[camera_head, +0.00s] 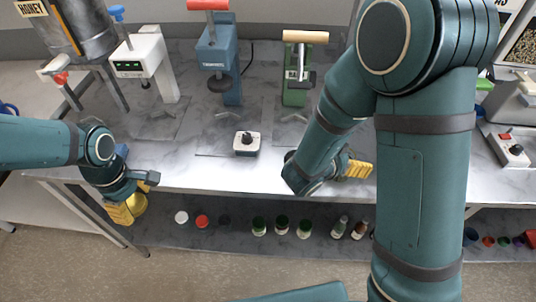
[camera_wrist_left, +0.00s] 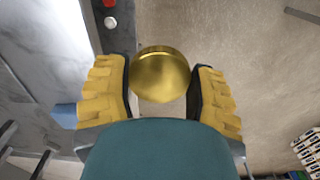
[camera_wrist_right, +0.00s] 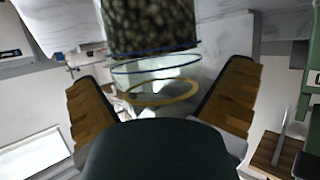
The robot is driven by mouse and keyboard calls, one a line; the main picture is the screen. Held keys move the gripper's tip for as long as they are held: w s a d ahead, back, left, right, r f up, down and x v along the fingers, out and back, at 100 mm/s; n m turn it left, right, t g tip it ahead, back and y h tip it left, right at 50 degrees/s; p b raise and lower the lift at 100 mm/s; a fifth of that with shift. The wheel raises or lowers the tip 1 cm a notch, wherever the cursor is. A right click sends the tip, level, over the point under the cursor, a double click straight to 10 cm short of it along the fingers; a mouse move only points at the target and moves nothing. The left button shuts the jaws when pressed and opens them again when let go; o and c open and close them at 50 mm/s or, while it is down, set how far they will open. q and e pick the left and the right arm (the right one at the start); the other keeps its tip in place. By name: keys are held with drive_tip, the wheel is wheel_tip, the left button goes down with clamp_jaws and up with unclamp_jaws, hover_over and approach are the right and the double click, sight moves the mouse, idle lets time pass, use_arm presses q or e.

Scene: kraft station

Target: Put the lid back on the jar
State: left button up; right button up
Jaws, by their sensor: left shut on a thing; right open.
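The round gold lid (camera_head: 138,204) is held between the yellow fingers of my left gripper (camera_head: 130,200), beyond the front left edge of the worktop. In the left wrist view the lid (camera_wrist_left: 160,77) sits between both finger pads, its flat face towards the camera. My right gripper (camera_head: 358,168) is open over the front of the worktop. In the right wrist view a clear glass jar (camera_wrist_right: 150,28) with dark speckled contents and a gold ring (camera_wrist_right: 160,94) shows between and beyond the spread fingers (camera_wrist_right: 160,80). I cannot make out this jar in the head view, where my right arm blocks much.
A small white box with a black knob (camera_head: 247,143) stands mid-worktop. Blue (camera_head: 220,60), green (camera_head: 297,75) and white (camera_head: 150,62) devices stand behind. A lower shelf holds several small jars and caps (camera_head: 282,225). A switch box (camera_head: 511,148) is at right.

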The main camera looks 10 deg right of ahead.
drive_tip(key=shift+w+d+f, duration=0.1)
drive_tip(key=shift+w+d, duration=0.05)
drive_tip(key=shift+d, duration=0.05)
drive_tip(key=c, duration=1.4)
drive_tip(key=shift+c, duration=0.2)
use_arm(q)
drive_tip(key=shift+r, duration=0.2)
use_arm(e)
drive_tip(key=shift+r, duration=0.55)
drive_tip(key=shift+c, duration=0.5)
use_arm(q)
wheel_tip(320, 180, up, 3)
drive_tip(key=p, duration=0.4)
drive_tip(key=shift+r, duration=0.2)
use_arm(e)
wheel_tip(320, 180, up, 9)
drive_tip(key=shift+c, duration=0.5)
